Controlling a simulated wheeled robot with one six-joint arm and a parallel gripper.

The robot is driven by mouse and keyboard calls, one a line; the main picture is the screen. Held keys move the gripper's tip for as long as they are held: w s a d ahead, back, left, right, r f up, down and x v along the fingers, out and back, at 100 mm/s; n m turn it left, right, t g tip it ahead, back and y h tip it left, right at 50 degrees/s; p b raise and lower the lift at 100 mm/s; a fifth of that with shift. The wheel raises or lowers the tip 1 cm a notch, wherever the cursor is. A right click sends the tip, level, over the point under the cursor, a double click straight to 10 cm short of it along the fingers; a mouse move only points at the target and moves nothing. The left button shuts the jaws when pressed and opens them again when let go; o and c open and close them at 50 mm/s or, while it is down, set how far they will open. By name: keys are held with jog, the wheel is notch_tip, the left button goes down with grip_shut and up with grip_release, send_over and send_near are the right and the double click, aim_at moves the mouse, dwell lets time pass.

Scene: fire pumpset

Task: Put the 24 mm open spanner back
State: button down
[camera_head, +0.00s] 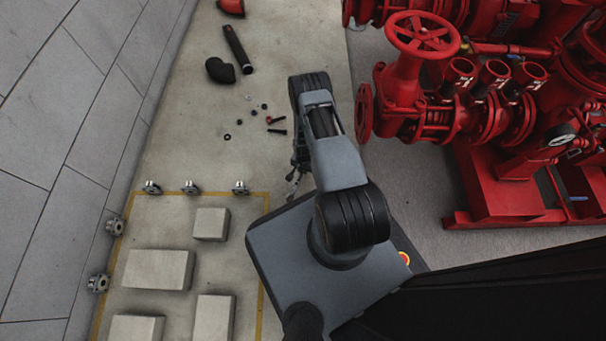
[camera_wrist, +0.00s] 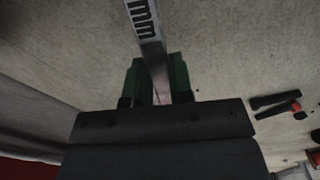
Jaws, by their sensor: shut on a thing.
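The spanner (camera_wrist: 145,28) is a flat silver bar with black "mm" lettering in the wrist view. The number and the spanner's far end are out of that view. My gripper (camera_wrist: 157,82) is shut on it, with green finger pads on both sides of the shank. In the head view my gripper (camera_head: 297,172) hangs left of my forearm, mostly hidden by it, and the spanner cannot be made out clearly. Three red open-topped cups (camera_head: 497,74) with white markings stand in a row at the red pump pipework. The markings are too small to read.
Black and red bolts (camera_head: 277,120) and several small nuts lie on the concrete floor, and also show in the wrist view (camera_wrist: 275,99). A black pipe elbow (camera_head: 220,71) and tube (camera_head: 238,49) lie behind. A red handwheel valve (camera_head: 422,35) stands right. Pale blocks (camera_head: 158,269) occupy a yellow-lined area.

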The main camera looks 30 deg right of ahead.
notch_tip(320, 180, down, 4)
jog(key=shift+r+b, duration=0.2)
jog(key=shift+b, duration=0.75)
jog(key=shift+r, duration=0.1)
jog(key=c, duration=1.5)
grip_release()
jog(key=shift+f, duration=0.2)
jog(key=o, duration=0.5)
